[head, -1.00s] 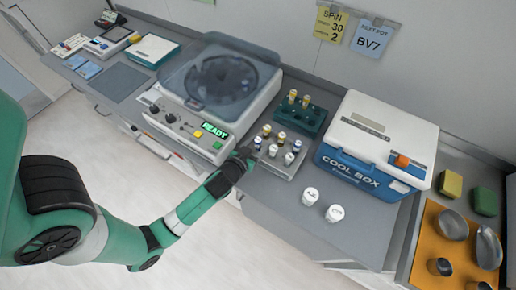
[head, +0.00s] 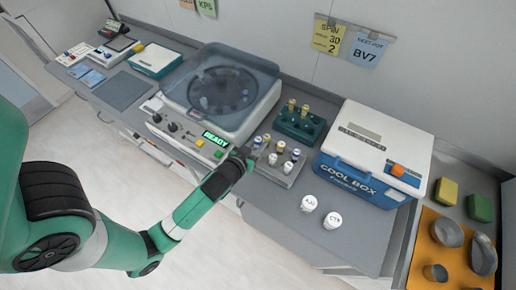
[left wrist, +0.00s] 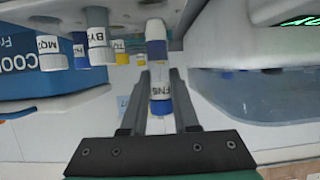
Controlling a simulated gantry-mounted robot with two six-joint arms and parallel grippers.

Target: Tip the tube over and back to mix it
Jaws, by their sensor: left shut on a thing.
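My left gripper (head: 246,155) is at the left edge of a grey tray rack (head: 296,176). In the left wrist view its fingers (left wrist: 158,100) are shut on a tube (left wrist: 162,82) labelled FNS, with a blue band at its lower picture end. The same tube (head: 257,142) shows small at the gripper tip in the head view and looks roughly upright, just above the rack's left corner. The fingers hide part of it. Several other capped tubes stand in the rack, including a white one (head: 287,167). My right gripper is out of view.
A centrifuge (head: 185,132) reading READY stands left of the rack. A green rack (head: 300,126) is behind, a cool box (head: 366,160) to the right. Two white pots (head: 309,203) (head: 332,220) stand in front. The counter around the pots is mostly clear.

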